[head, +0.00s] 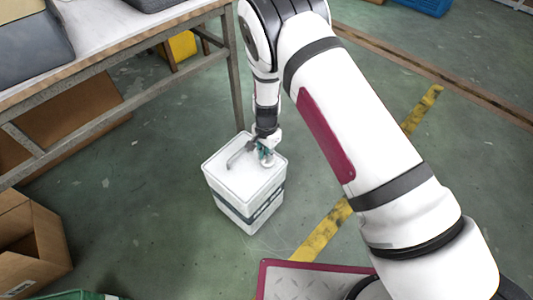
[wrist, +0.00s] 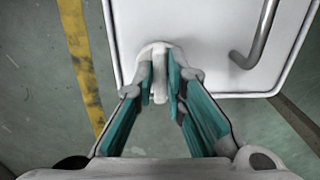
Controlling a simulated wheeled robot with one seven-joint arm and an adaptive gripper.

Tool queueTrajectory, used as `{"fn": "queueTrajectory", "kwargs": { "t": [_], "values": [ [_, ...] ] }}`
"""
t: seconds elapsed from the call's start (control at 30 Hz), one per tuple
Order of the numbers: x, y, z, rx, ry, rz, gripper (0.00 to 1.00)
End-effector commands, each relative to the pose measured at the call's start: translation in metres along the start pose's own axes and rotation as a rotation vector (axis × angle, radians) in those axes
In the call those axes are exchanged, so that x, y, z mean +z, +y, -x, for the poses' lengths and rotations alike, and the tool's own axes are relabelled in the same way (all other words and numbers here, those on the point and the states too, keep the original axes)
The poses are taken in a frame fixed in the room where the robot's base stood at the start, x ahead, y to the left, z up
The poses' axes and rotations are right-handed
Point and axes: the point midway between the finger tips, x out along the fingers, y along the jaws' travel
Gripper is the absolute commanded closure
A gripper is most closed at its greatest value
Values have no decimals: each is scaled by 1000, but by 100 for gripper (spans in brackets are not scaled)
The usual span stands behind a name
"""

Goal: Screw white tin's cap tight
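The white tin (head: 222,184) is a square white container with a dark band, standing upright on the floor. A bent grey handle (head: 240,152) rises from its top. The cap (wrist: 158,52) is white and round with a raised grip ridge, near one corner of the tin's top (wrist: 200,40) in the wrist view. My gripper (wrist: 160,82) has teal-padded fingers on both sides of the ridge, close against it, and looks shut on it. In the head view my gripper (head: 265,151) points down onto the tin's top and hides the cap. The cap's thread is hidden.
A workbench (head: 110,50) stands at the upper left, its leg close behind the tin. Open cardboard boxes (head: 30,245) lie at the left. A yellow floor line (head: 322,232) runs to the right of the tin. Floor around the tin's front is clear.

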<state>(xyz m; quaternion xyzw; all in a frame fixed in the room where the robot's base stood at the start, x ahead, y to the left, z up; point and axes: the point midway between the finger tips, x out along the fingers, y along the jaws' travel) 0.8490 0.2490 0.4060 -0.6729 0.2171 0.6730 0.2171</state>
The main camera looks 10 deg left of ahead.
Motion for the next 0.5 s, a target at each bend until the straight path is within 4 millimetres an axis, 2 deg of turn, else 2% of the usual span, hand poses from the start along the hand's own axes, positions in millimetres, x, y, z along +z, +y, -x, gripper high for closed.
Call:
{"fn": "queueTrajectory", "kwargs": {
  "t": [0.03, 0.07, 0.37, 0.5],
  "values": [
    [0, 0, 0, 0, 0, 0, 74],
    [0, 0, 0, 0, 0, 0, 69],
    [0, 0, 1, 0, 0, 2, 69],
    [0, -1, 11, -2, 1, 2, 69]
  ]
}}
